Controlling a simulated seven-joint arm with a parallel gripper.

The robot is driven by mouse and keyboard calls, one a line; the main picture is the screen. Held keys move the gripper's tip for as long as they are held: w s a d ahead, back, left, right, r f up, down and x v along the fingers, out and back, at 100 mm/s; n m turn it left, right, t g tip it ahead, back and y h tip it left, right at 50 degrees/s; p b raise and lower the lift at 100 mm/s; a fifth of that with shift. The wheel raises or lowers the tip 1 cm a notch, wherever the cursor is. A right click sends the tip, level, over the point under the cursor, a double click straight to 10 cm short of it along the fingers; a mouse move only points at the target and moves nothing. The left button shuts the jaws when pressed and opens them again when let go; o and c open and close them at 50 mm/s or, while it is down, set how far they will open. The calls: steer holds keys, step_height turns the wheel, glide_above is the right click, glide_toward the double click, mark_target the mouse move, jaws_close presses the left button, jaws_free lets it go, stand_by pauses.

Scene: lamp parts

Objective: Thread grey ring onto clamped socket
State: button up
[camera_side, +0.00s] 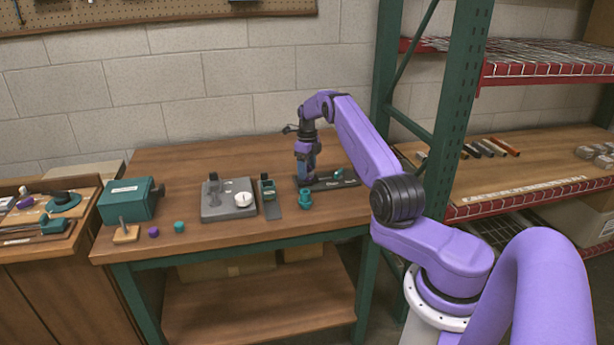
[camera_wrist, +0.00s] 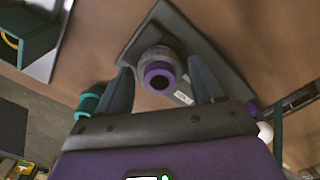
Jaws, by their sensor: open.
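My gripper (camera_wrist: 160,68) is open, with one finger on each side of an upright part on a dark base plate (camera_wrist: 205,50). The part's near end is a purple socket (camera_wrist: 158,72) with a dark hole. A grey band, seemingly the grey ring (camera_wrist: 155,53), shows around or just behind it. I cannot tell how far it sits on the socket, or whether either finger touches it. In the side view my gripper (camera_side: 305,172) points down over the plate (camera_side: 325,183) at the bench's right, and hides the socket and ring.
A teal part (camera_side: 306,198) stands just in front of the plate; it also shows beside the left finger in the wrist view (camera_wrist: 88,102). A grey fixture (camera_side: 217,212), a teal box (camera_side: 130,199) and small purple and teal pieces stand farther left. The bench's back is clear.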

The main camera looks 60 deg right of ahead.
steer(key=n, duration=0.6)
steer(key=n, duration=0.6)
steer(key=shift+n, duration=0.3)
steer(key=c, duration=1.1)
steer(key=m, duration=0.4)
steer(key=shift+m, duration=1.5)
